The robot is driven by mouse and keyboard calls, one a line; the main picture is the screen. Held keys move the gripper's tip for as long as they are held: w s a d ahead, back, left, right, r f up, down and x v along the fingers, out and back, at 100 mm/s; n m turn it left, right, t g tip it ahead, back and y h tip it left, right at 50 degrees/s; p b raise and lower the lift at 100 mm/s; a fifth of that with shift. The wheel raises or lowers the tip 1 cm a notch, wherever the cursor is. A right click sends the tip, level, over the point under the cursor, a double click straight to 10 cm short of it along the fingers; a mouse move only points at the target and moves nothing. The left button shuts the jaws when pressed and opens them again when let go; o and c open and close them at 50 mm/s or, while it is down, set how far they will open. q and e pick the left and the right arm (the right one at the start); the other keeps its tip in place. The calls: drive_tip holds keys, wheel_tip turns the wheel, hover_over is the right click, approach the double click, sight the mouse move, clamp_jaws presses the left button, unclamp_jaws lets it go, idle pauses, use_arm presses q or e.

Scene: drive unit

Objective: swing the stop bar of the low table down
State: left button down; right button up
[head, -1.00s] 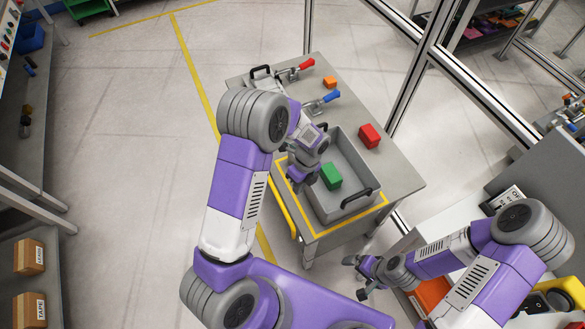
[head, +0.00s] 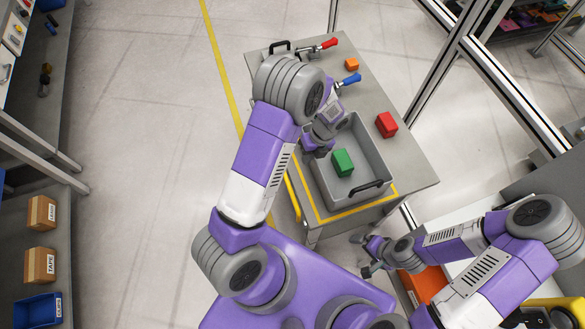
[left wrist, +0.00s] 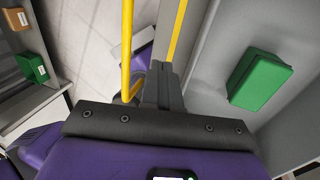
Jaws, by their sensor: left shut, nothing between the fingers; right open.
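The low table (head: 405,150) stands ahead, with a grey bin (head: 372,145) on its top. The yellow stop bar (head: 293,198) shows at the table's left side, partly hidden by my left arm. In the left wrist view the yellow bar (left wrist: 127,45) runs alongside the table edge, with a bent end close to my fingers. My left gripper (head: 318,152) is shut and empty by the bin's left wall. In the left wrist view its fingertips (left wrist: 160,75) are just right of the bar; I cannot tell if they touch it. My right gripper (head: 362,255) is open and empty, near the table's front right.
A green block (head: 343,162) lies in the bin. A red block (head: 386,124), an orange block (head: 351,64) and clamps with red (head: 330,43) and blue (head: 351,79) handles are on the table. A metal frame post (head: 432,65) stands right. Floor left of the table is clear.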

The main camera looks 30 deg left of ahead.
use_arm(q)
drive_tip(key=s+a+f, duration=0.2)
drive_tip(key=f, duration=0.1)
drive_tip(key=s+f, duration=0.1)
drive_tip(key=f, duration=0.1)
drive_tip(key=shift+s+a+f, duration=0.1)
drive_tip(key=shift+a, duration=0.3)
drive_tip(key=shift+s+a, duration=0.3)
drive_tip(key=shift+s, duration=0.05)
drive_tip(key=shift+f, duration=0.1)
drive_tip(key=shift+w, duration=0.15)
